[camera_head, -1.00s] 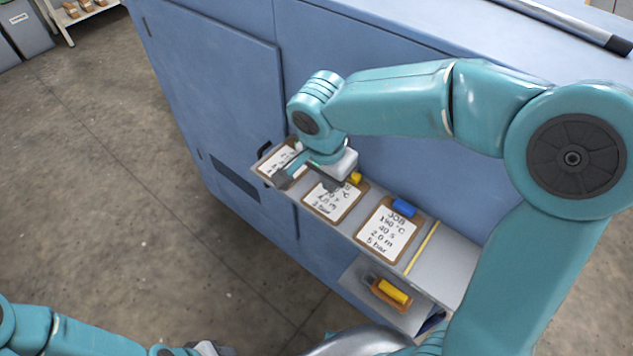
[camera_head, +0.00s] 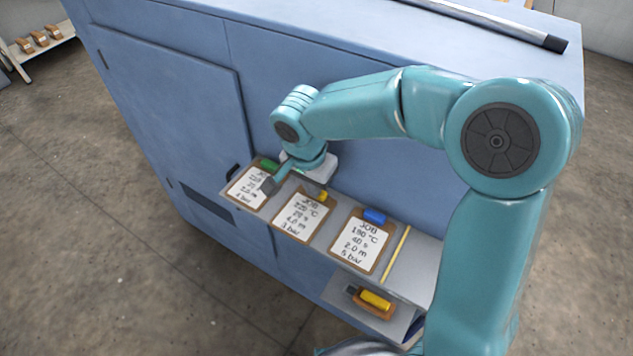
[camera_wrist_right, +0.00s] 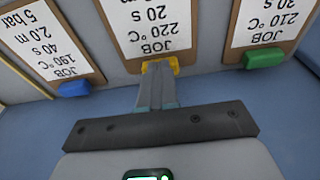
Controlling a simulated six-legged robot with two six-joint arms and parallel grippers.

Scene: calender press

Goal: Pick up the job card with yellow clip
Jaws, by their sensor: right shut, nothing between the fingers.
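The job card with yellow clip (camera_head: 302,216) lies on the shelf between two other cards. It reads 220 °C, and its yellow clip also shows in the right wrist view (camera_wrist_right: 160,65). My right gripper (camera_head: 268,187) is over the shelf, near the green and yellow clip cards. In the right wrist view its fingers (camera_wrist_right: 157,82) are together, pointing at the yellow clip, with nothing held between them. I cannot tell whether the fingertips touch the clip. My left gripper is not in view.
The card with green clip (camera_head: 247,187) lies left and the card with blue clip (camera_head: 359,244) right on the shelf (camera_head: 420,262). A yellow strip (camera_head: 396,254) lies beyond. An orange-yellow tool (camera_head: 374,301) sits on a lower ledge. The blue press cabinet (camera_head: 205,110) rises behind.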

